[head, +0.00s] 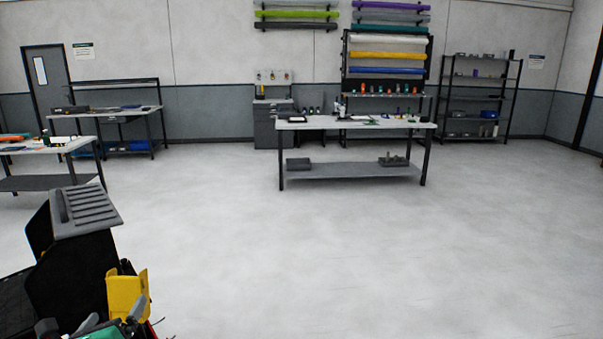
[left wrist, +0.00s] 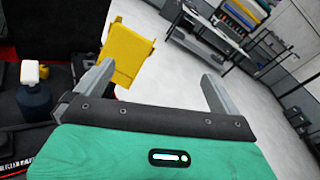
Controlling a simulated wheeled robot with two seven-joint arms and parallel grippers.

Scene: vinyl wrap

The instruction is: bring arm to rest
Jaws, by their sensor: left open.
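My left gripper (head: 113,315) is at the bottom left of the head view, low beside a black cart or case with a grey ribbed top (head: 85,211). In the left wrist view its two grey fingers (left wrist: 157,76) stand wide apart with nothing between their tips. A yellow holder (head: 127,293) on the cart is close to the fingers; in the left wrist view it (left wrist: 127,55) shows just behind the left finger. I cannot tell if they touch. My right gripper is not in view.
A dark bottle with a white cap (left wrist: 36,95) stands left of the gripper. A workbench (head: 355,125) is across the room. Another table (head: 50,147) stands at the left, and shelves (head: 480,97) at the back right. The floor between is clear.

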